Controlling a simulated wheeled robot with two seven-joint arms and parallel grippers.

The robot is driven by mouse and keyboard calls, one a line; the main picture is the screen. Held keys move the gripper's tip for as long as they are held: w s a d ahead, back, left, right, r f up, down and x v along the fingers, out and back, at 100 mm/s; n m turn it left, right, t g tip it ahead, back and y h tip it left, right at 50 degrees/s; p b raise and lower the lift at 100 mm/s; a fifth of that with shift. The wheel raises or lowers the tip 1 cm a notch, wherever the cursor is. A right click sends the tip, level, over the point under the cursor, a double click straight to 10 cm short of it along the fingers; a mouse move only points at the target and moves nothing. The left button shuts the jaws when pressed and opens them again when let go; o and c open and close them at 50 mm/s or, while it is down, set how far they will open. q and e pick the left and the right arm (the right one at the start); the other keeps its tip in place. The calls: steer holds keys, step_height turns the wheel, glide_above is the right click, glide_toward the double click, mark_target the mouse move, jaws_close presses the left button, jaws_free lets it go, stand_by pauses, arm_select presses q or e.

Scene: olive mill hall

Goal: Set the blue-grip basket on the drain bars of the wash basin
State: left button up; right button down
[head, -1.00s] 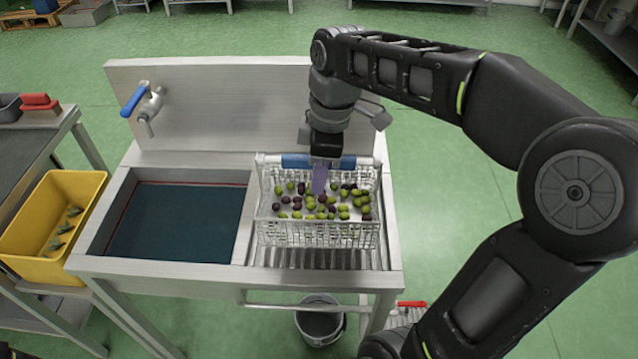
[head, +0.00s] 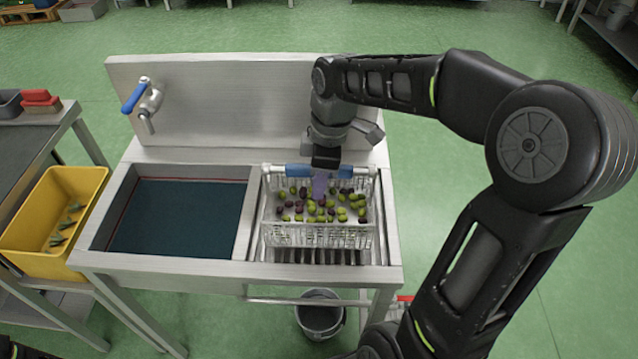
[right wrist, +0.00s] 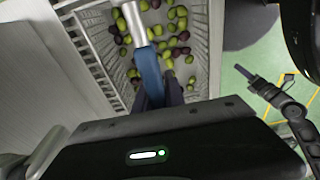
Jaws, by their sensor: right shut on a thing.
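The blue-grip basket (head: 318,236) is a white wire basket holding several green and dark olives. It is at the right half of the wash basin (head: 250,272), over the drain bars (head: 318,254); I cannot tell whether its bottom touches them. My right gripper (head: 321,184) is shut on the blue grip (head: 297,170) at the basket's back edge. The right wrist view shows the blue grip (right wrist: 150,72) between the fingers and the olives below.
The basin's left half holds dark water (head: 180,220). A blue-handled tap (head: 146,100) is on the backsplash. A yellow crate (head: 30,245) stands on the left, beside a table with red-topped items (head: 38,98). A grey bucket (head: 320,315) is under the basin.

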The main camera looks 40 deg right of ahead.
steer(key=shift+w+d+f, duration=0.15)
steer(key=shift+w+f, duration=0.05)
steer(key=shift+f, duration=0.35)
steer(key=shift+f, duration=0.25)
steer(key=c, duration=1.4)
jaws_free()
steer(key=shift+r, duration=0.1)
